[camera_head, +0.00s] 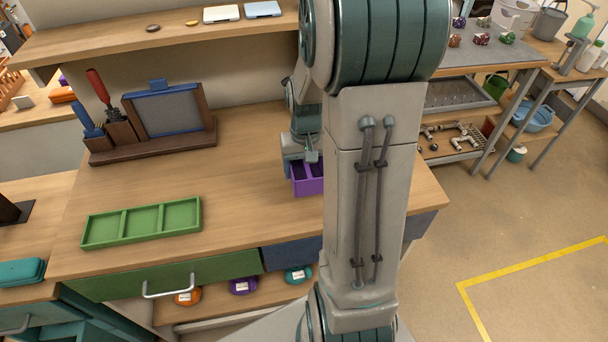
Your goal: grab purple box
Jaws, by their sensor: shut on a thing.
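The purple box (308,187) is at the right part of the wooden worktop, partly hidden behind my arm. It is an open tray with at least one divider showing. My gripper (311,160) is above it and shut on its upper edge. The fingertips are small and partly hidden by the arm. I cannot tell whether the box rests on the worktop or is slightly raised.
A green divided tray (142,222) lies at the worktop's front left. A wooden stand (150,143) with a framed panel and tools is behind it. A shelf (120,42) runs above. The worktop between tray and box is clear.

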